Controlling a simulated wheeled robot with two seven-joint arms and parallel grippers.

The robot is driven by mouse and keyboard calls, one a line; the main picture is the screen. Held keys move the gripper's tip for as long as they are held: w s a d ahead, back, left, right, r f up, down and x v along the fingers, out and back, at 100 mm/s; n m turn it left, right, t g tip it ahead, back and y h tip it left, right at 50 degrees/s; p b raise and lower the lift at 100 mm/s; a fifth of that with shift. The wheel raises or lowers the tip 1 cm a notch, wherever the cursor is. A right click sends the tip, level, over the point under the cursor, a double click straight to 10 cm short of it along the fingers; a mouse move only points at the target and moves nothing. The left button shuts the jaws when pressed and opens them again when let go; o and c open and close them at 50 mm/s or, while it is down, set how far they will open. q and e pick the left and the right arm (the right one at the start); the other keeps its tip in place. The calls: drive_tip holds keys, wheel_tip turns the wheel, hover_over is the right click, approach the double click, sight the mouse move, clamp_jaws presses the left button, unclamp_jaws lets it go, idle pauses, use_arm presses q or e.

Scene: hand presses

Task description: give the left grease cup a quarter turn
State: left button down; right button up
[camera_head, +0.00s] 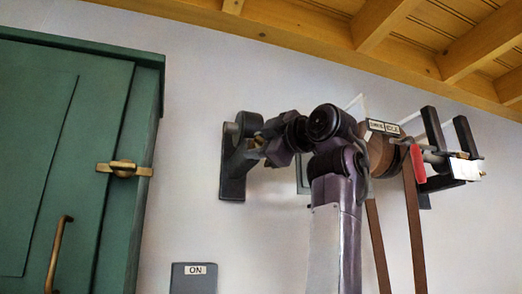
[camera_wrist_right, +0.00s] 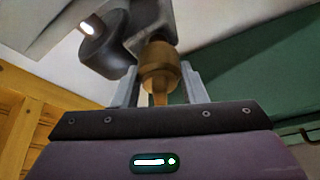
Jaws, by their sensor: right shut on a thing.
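The left grease cup (camera_wrist_right: 160,68) is a brass, rounded cup under a dark bearing in the right wrist view. In the head view it is mostly hidden at the left wall bracket (camera_head: 233,170), behind my gripper. My right gripper (camera_head: 258,143) reaches it from the right. In the wrist view the two grey fingers of my right gripper (camera_wrist_right: 160,88) stand on either side of the cup, shut on it. My left gripper is not in view.
A wooden pulley (camera_head: 381,152) with brown belts (camera_head: 415,225), a red handle (camera_head: 418,163) and black forked brackets (camera_head: 465,138) are to the right. A green cabinet (camera_head: 85,160) with a brass latch (camera_head: 123,169) stands left. A grey ON box (camera_head: 194,280) is below. Wooden beams (camera_head: 380,22) run overhead.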

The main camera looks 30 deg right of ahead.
drive_tip(key=m+t+h+b, duration=0.1)
drive_tip(key=m, duration=0.2)
drive_tip(key=shift+a+r, duration=0.1)
drive_tip(key=shift+r, duration=0.05)
drive_tip(key=m+t+h, duration=0.1)
drive_tip(key=m, duration=0.3)
drive_tip(key=shift+r, duration=0.1)
drive_tip(key=m+h, duration=0.2)
drive_tip(key=m, duration=0.1)
drive_tip(key=shift+r+m+b, duration=0.1)
drive_tip(key=shift+m+b, duration=0.2)
drive_tip(key=m+h, duration=0.2)
drive_tip(key=m, duration=0.2)
drive_tip(key=shift+d+h, duration=0.25)
drive_tip(key=shift+h, duration=0.15)
drive_tip(key=shift+w+m+h, duration=0.1)
drive_tip(key=shift+m+h, duration=0.2)
drive_tip(key=shift+m, duration=0.9)
drive_tip(key=shift+w+f, duration=0.1)
drive_tip(key=shift+f, duration=0.15)
drive_tip(key=o, duration=0.8)
drive_tip(key=shift+d, duration=0.1)
